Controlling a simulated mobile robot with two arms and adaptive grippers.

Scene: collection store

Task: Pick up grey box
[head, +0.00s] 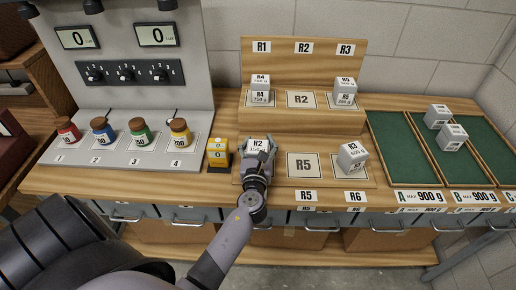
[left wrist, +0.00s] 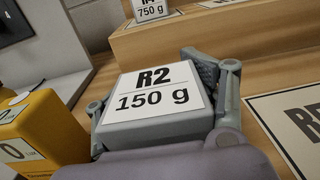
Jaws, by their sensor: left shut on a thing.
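A grey box labelled R2, 150 g (left wrist: 155,98) sits between the fingers of my left gripper (head: 256,150). In the head view the same box (head: 258,145) is at the left spot of the lower wooden step. My left gripper is shut on it, with a finger at each side. Whether the box is lifted off the step cannot be told. My right gripper is not in view.
A yellow block (head: 218,153) stands close to the left of my gripper. Several colour-labelled jars (head: 138,136) stand on a grey platform further left. Green-lined trays (head: 402,150) at right hold two grey boxes (head: 451,137). The R2 and R5 (head: 305,166) label spots are bare.

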